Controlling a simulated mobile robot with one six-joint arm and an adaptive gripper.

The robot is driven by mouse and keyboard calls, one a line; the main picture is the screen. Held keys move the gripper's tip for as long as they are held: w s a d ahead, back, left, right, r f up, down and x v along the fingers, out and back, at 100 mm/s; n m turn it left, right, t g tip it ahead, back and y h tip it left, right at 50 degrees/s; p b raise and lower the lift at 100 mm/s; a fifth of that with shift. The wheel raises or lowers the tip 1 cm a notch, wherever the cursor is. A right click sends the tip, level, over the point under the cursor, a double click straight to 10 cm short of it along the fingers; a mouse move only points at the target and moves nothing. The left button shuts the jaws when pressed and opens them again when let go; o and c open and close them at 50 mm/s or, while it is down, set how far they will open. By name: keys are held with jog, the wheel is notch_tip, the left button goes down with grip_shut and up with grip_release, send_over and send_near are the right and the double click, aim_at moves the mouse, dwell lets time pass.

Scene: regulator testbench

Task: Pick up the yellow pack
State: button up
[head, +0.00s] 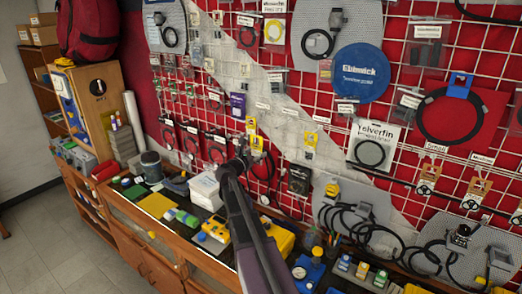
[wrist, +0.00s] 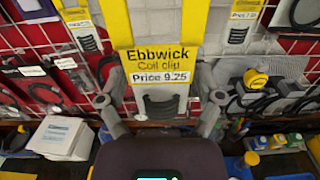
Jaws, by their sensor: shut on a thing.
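The yellow pack (wrist: 158,62) fills the middle of the wrist view. Its label reads "Ebbwick Coil clip, Price 9.25", with a dark clip shape below. My gripper (wrist: 160,99) has one finger at each side of the pack's lower part and is shut on it. In the head view my gripper (head: 243,150) is up against the wire grid, beside small yellow packs (head: 257,143). My arm hides part of the wall there. I cannot tell whether the pack still hangs from the grid.
The wire grid (head: 330,130) carries many hanging packs close around my gripper. Similar yellow-labelled packs hang at left (wrist: 65,63) and right (wrist: 238,36) in the wrist view.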

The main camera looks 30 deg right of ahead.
jog(key=shift+s+a, duration=0.1)
jog(key=shift+a, duration=0.2)
jog(key=shift+f, duration=0.15)
dwell(0.4)
notch_tip(320, 180, down, 23)
jog(key=b, duration=2.3)
jog(key=shift+s, duration=0.2)
